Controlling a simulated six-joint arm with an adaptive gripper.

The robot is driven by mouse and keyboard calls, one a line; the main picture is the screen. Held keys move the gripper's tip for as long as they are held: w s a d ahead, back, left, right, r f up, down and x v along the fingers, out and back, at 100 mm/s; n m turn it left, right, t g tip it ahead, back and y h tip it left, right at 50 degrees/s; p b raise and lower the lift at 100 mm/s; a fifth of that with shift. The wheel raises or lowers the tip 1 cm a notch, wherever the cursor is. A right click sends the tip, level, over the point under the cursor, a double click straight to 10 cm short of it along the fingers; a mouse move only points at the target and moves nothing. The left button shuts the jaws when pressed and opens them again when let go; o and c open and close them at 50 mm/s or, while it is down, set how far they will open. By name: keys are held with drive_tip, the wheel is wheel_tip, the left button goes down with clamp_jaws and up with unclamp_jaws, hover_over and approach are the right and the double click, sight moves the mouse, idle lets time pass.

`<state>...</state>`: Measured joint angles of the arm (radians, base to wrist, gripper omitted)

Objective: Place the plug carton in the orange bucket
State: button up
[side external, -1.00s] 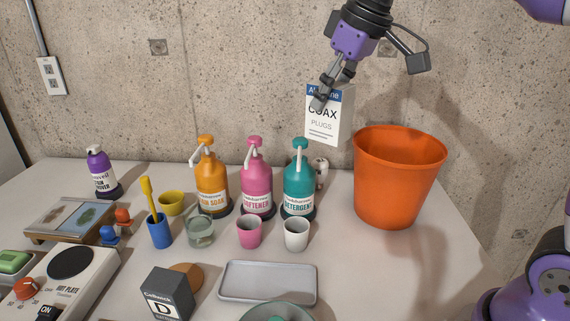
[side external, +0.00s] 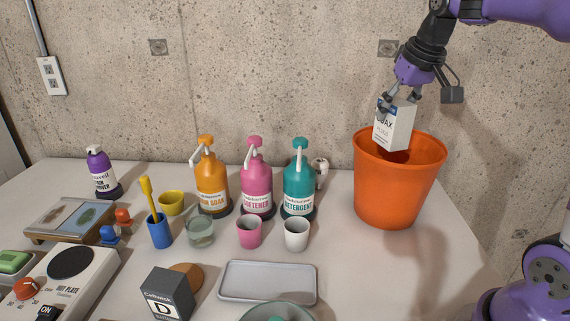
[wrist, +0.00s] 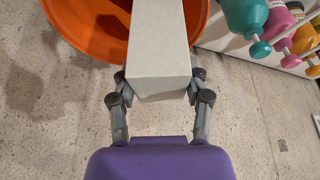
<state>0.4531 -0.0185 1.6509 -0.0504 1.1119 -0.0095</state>
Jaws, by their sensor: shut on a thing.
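The plug carton (side external: 395,127) is a white box with a blue band and the words COAX PLUGS. My gripper (side external: 388,103) is shut on its upper part. The carton hangs over the mouth of the orange bucket (side external: 398,191), its lower end about level with the rim or just above it; I cannot tell exactly. In the wrist view the carton (wrist: 159,45) sits between the fingers of my gripper (wrist: 160,88), with the orange bucket (wrist: 85,22) behind it. The bucket stands upright at the right of the table, and its inside is mostly hidden.
Orange, pink and teal (side external: 299,182) pump bottles stand left of the bucket. Pink and white (side external: 296,234) cups stand in front of them. A grey tray (side external: 268,297) lies near the front. The table right of the tray, before the bucket, is clear.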

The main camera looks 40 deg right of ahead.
wheel_tip(320, 180, down, 10)
idle(0.4)
drive_tip(key=shift+f, duration=0.6)
drive_tip(key=o, duration=0.9)
drive_tip(key=shift+o, duration=0.2)
